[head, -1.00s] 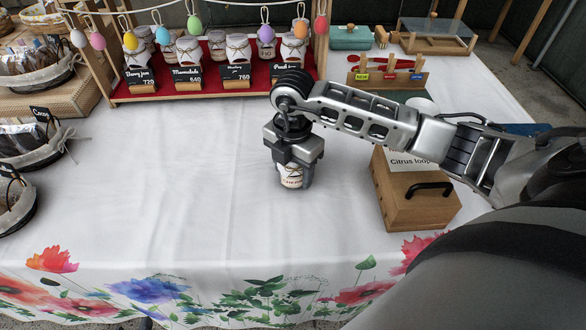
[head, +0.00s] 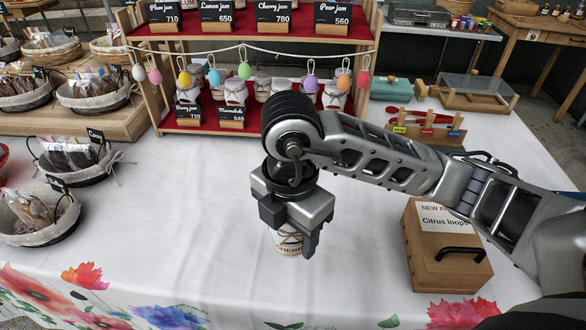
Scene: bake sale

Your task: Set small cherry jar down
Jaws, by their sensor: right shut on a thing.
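The small cherry jar (head: 288,242) has a pale label with part of the word "CHERRY" showing. My right gripper (head: 290,222) points down over the jar and is shut on its top, so the lid is mostly hidden. The jar is at the white tablecloth (head: 190,215), in the open middle of the table; I cannot tell whether its base touches the cloth. My left gripper does not show.
A wooden jam shelf (head: 155,115) with red cloth, jars and hanging eggs stands behind. A wooden box (head: 430,265) with a "Citrus loops" sign is at right. Baskets (head: 75,165) of bagged goods line the left. The cloth left of the jar is clear.

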